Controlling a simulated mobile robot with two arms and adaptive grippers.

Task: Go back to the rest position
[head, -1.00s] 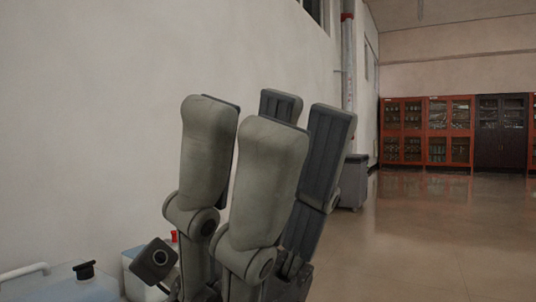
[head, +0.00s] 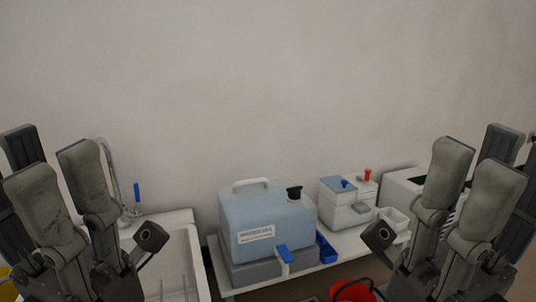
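My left gripper (head: 46,152) stands at the left edge of the head view with its grey fingers pointing up. The fingers are spread apart, and nothing shows between them. My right gripper (head: 482,152) stands at the right edge, also fingers up, spread and empty. Both are raised in front of the bench, one on each side of the picture. The task names no other object.
A blue-grey tank (head: 265,222) with a black cap stands on a white bench (head: 225,276). A sink (head: 170,255) with a tap is left of it. A smaller white and blue box (head: 345,203) stands to the right. A red bucket (head: 353,291) is low in front.

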